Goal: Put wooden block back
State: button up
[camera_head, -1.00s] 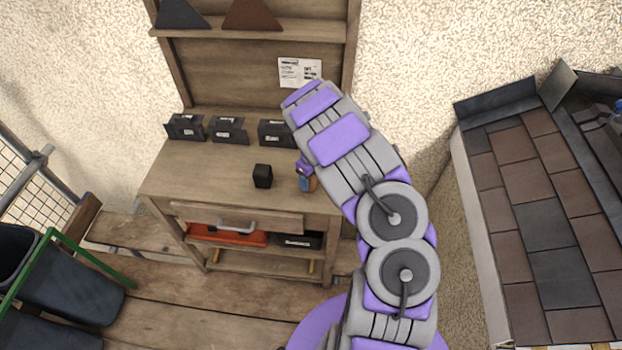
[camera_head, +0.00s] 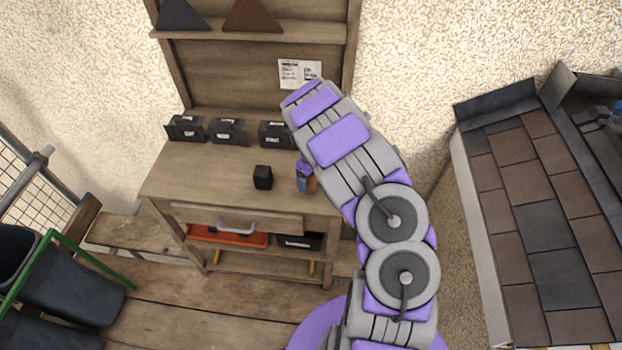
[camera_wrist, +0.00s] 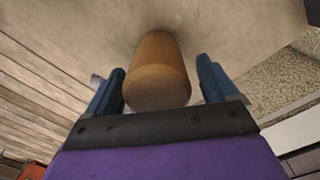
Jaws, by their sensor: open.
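The wooden block (camera_wrist: 157,72) is a brown, rounded piece seen between the jaws in the wrist view. A small brown part of it (camera_head: 313,185) shows beside my fingers over the right side of the workbench top in the head view. My gripper (camera_wrist: 161,85) has blue fingers and is open, with a gap on each side of the block. In the head view my gripper (camera_head: 305,182) is low at the workbench's right front and partly hidden by its own wrist. I cannot tell whether the block's far end touches the bench.
The wooden workbench (camera_head: 200,180) holds a black cube (camera_head: 263,177) left of my gripper and several dark boxes (camera_head: 228,131) along its back. A drawer (camera_head: 238,220) is at its front. A tiled roof section (camera_head: 540,210) stands right; dark bins (camera_head: 70,285) stand left.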

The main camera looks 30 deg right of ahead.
notch_tip(320, 180, up, 11)
jog(key=shift+s+r+p, duration=0.15)
jog(key=shift+r+p, duration=0.05)
jog(key=shift+p, duration=0.65)
jog(key=s+a+r+n, duration=0.2)
jog(key=s+r+n, duration=0.3)
jog(key=r, duration=0.1)
jog(key=s+a+r+n, duration=0.3)
jog(key=s+r+n, duration=0.1)
jog(key=s+r, duration=0.25)
jog(key=s+a+r+n, duration=0.2)
jog(key=s+a+n, duration=0.2)
jog(key=s+n, duration=0.3)
jog(key=s+a+r+n+g, duration=0.1)
jog(key=s+a+n, duration=0.3)
jog(key=s+n, duration=0.4)
jog(key=s+a+r+n+g, duration=0.1)
jog(key=s+a+r+n, duration=0.2)
jog(key=s+n, duration=0.4)
jog(key=s, duration=0.5)
jog(key=shift+a+r+n, duration=0.25)
jog(key=shift+a+n, duration=0.05)
jog(key=shift+a, duration=0.1)
